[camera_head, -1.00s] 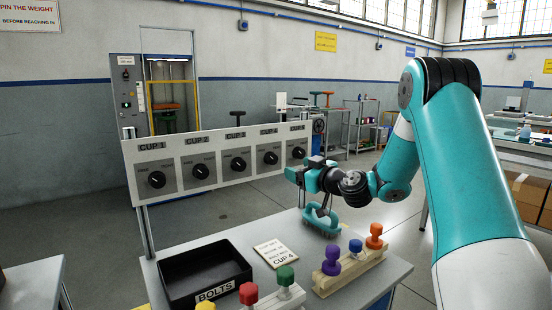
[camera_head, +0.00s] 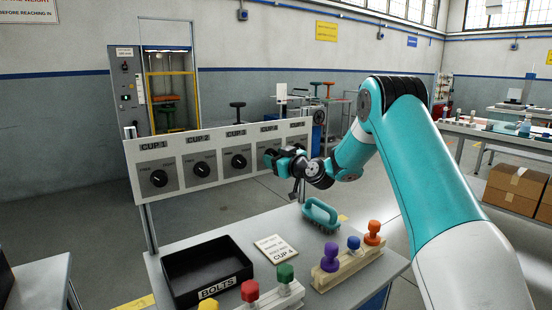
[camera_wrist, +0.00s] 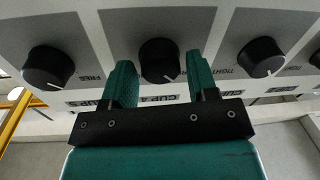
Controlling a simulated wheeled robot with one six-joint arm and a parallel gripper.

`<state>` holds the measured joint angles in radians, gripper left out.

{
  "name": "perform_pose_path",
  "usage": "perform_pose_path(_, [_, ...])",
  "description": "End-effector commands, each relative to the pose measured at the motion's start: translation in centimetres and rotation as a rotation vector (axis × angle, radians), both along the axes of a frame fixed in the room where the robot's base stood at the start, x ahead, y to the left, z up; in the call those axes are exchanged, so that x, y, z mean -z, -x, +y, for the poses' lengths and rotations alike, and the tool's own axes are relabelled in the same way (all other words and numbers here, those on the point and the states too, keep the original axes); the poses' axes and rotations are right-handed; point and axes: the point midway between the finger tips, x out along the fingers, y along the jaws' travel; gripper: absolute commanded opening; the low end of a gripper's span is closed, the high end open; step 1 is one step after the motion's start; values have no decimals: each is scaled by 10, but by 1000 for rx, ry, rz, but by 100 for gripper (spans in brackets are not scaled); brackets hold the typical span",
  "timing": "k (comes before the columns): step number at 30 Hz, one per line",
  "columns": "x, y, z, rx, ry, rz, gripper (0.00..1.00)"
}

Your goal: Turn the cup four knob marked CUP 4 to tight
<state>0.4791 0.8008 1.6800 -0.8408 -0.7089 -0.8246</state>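The CUP 4 knob (camera_wrist: 160,58) is round and black, on a grey plate of the white panel (camera_head: 222,160). In the wrist view, which is upside down, its white line is at the knob's lower edge, slightly right of middle. My gripper (camera_wrist: 158,85) is open, with one teal finger on each side of this knob. A gap shows between each finger and the knob; I cannot tell how deep the fingers reach. In the head view my gripper (camera_head: 272,158) covers most of the CUP 4 knob.
The CUP 5 knob (camera_wrist: 48,67) and CUP 3 knob (camera_wrist: 261,57) flank it closely. Below the panel, the table holds a black BOLTS tray (camera_head: 165,268), a CUP 4 card (camera_head: 276,249), a teal brush (camera_head: 320,213) and coloured knobs on blocks.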

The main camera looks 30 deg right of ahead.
Motion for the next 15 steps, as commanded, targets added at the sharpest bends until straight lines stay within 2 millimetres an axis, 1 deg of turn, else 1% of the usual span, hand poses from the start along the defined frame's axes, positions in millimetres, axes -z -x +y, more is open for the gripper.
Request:
perform_pose_path(1, [0, 0, 0, 0, 0, 0, 42])
perform_pose_path(4, [0, 0, 0, 0, 0, 0, 18])
perform_pose_path(11, [0, 0, 0, 0, -10, 0, 18])
perform_pose_path(15, [1, 0, 0, 0, -46, 2, 18])
